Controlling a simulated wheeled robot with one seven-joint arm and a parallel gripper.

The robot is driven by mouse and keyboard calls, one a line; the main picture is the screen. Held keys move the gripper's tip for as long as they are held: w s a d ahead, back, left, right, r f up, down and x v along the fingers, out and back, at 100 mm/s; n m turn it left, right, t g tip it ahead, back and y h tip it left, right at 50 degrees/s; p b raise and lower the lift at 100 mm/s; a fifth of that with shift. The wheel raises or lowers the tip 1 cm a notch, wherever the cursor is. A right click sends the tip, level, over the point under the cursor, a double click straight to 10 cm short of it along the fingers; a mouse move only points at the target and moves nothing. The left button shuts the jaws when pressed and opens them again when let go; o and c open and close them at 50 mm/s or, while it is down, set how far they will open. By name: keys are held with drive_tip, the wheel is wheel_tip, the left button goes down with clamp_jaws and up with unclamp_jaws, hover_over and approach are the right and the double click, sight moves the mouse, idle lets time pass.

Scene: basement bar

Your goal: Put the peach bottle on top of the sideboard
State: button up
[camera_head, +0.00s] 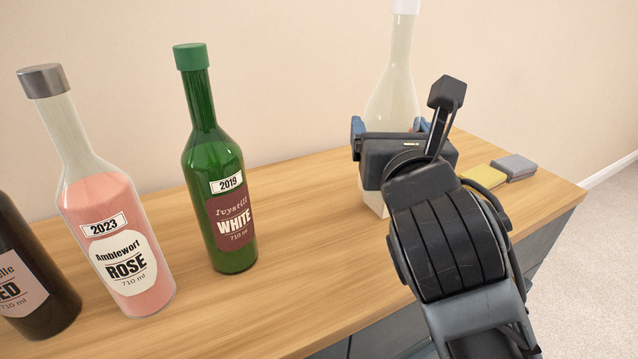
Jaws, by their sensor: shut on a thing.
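A pale, cream-peach bottle (396,92) with a white cap stands upright over the right part of the wooden sideboard top (320,235). My gripper (388,128) is shut on its body from the front, with a blue pad showing on each side. My gripper and arm hide most of the bottle's lower half. A pale bit of its base shows just left of my arm, at or very near the wood. I cannot tell whether it touches.
A green bottle (222,170), a pink rosé bottle (112,215) and a dark bottle (30,275) stand at the left. Yellow (484,176) and grey (515,166) folded pieces lie at the right end. Wood between the green bottle and my gripper is clear. A wall (290,70) rises behind.

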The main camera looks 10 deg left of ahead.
drive_tip(key=shift+w+a+f+b, duration=0.2)
drive_tip(key=shift+a+f, duration=1.1)
drive_tip(key=shift+f, duration=0.15)
drive_tip(key=shift+w+a+f+b, duration=0.15)
drive_tip(key=shift+a+f+b, duration=0.05)
drive_tip(key=shift+a+f, duration=1.2)
drive_tip(key=shift+w+a+f+b, duration=0.2)
drive_tip(key=shift+a+f, duration=0.95)
drive_tip(key=shift+f, duration=0.4)
drive_tip(key=shift+f, duration=0.15)
drive_tip(key=o, duration=1.2)
drive_tip(key=shift+r, duration=0.2)
drive_tip(key=s, duration=0.4)
drive_tip(key=s+d, duration=0.1)
drive_tip(key=s, duration=0.7)
drive_tip(key=shift+d, duration=0.2)
